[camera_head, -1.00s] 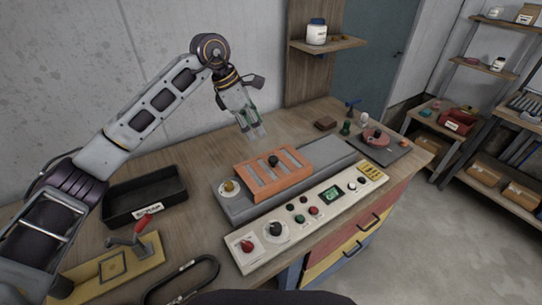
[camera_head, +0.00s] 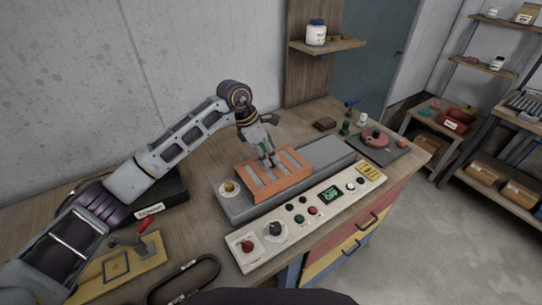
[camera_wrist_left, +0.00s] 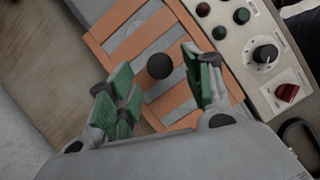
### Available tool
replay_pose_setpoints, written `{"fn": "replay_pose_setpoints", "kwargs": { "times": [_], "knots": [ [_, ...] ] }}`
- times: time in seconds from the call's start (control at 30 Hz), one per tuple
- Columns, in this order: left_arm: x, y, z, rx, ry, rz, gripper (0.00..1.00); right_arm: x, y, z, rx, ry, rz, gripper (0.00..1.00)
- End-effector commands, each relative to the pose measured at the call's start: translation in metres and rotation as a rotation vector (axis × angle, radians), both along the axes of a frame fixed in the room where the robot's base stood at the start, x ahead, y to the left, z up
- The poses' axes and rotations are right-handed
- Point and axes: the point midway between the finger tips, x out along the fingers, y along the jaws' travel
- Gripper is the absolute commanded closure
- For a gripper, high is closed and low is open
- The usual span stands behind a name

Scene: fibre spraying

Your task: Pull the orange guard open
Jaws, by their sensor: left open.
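The orange guard (camera_head: 293,181) is a slatted cover lying shut over the grey machine bed (camera_head: 235,207) on the workbench. It also shows in the left wrist view (camera_wrist_left: 119,22), with a round black knob (camera_wrist_left: 160,66) at its middle. My left gripper (camera_head: 271,163) is over the guard, pointing down. In the left wrist view its green-padded fingers (camera_wrist_left: 162,88) are open, one on each side of the knob, apart from it. In the head view the gripper hides the knob. My right gripper is in neither view.
A control panel (camera_head: 325,212) with knobs and buttons lies along the front of the machine. A black tray (camera_head: 176,190) is partly behind my left arm. A yellow plate with a red-handled clamp (camera_head: 133,262) is at the left front. A wall shelf (camera_head: 328,46) is behind.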

Motion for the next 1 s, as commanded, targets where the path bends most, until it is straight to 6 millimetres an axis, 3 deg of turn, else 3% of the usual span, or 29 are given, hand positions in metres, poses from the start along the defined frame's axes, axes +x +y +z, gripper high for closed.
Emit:
{"fn": "replay_pose_setpoints", "kwargs": {
  "times": [0.23, 0.63, 1.0],
  "knots": [
    [0.001, -0.008, -0.019, 0.000, 0.001, 0.000, 0.49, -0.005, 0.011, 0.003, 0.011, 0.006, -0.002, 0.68],
    [0.002, -0.010, -0.023, 0.000, -0.001, 0.000, 0.49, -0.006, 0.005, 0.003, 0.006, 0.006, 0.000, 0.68],
    [0.002, -0.010, -0.023, 0.000, -0.001, 0.000, 0.97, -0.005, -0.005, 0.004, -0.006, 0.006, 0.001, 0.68]
  ]
}}
